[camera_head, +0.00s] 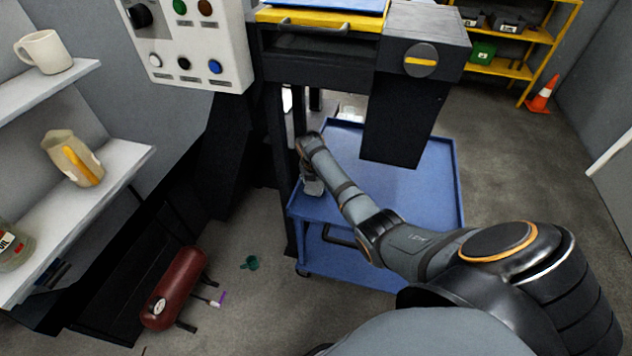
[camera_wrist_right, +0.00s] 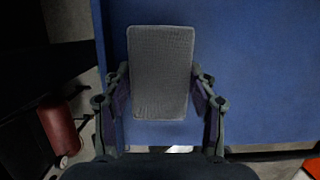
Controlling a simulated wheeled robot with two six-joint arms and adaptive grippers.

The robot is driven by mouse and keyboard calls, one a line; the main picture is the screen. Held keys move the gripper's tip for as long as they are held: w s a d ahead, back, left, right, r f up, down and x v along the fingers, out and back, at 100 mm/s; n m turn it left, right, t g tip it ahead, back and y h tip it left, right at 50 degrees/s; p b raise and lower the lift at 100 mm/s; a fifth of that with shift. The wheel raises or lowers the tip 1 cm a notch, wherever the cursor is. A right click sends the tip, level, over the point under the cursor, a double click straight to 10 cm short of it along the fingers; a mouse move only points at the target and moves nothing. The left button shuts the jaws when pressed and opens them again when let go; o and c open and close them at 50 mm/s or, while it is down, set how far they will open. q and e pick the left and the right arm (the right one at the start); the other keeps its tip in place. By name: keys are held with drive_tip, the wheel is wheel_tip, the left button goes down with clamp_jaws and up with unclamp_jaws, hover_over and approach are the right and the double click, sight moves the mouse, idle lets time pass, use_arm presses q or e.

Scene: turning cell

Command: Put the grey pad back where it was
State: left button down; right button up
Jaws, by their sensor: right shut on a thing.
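The grey pad (camera_wrist_right: 160,72) is a rectangular block with a woven-looking top face, seen in the right wrist view. My right gripper (camera_wrist_right: 160,98) is shut on it, one finger along each long side. In the head view my right gripper (camera_head: 312,182) is small and partly hidden by its own wrist, over the left edge of the blue cart (camera_head: 432,215). The pad is hard to make out there. I cannot tell whether it touches the cart's top or hangs just above it. My left gripper is in neither view.
A black machine block (camera_head: 405,110) overhangs the cart's back. A control panel (camera_head: 190,45) and shelves with a mug (camera_head: 44,51) and a beige jug (camera_head: 72,158) are at left. A red cylinder (camera_head: 176,290) lies on the floor. The cart's right part looks clear.

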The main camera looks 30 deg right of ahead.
sight(314, 188)
drive_tip(key=shift+f+b, duration=0.3)
drive_tip(key=shift+f, duration=0.25)
drive_tip(key=shift+s+a+f, duration=0.2)
drive_tip(key=shift+s+f, duration=0.15)
drive_tip(key=shift+f, duration=0.15)
drive_tip(key=o, duration=0.8)
drive_tip(key=shift+f, duration=0.1)
drive_tip(key=o, duration=0.3)
drive_tip(key=shift+w+d+f, duration=0.1)
drive_tip(key=shift+w+f, duration=0.1)
drive_tip(key=shift+w+r, duration=0.1)
drive_tip(key=shift+r, duration=0.15)
drive_tip(key=shift+r, duration=0.15)
drive_tip(key=v, duration=1.1)
drive_tip(key=shift+r, duration=0.35)
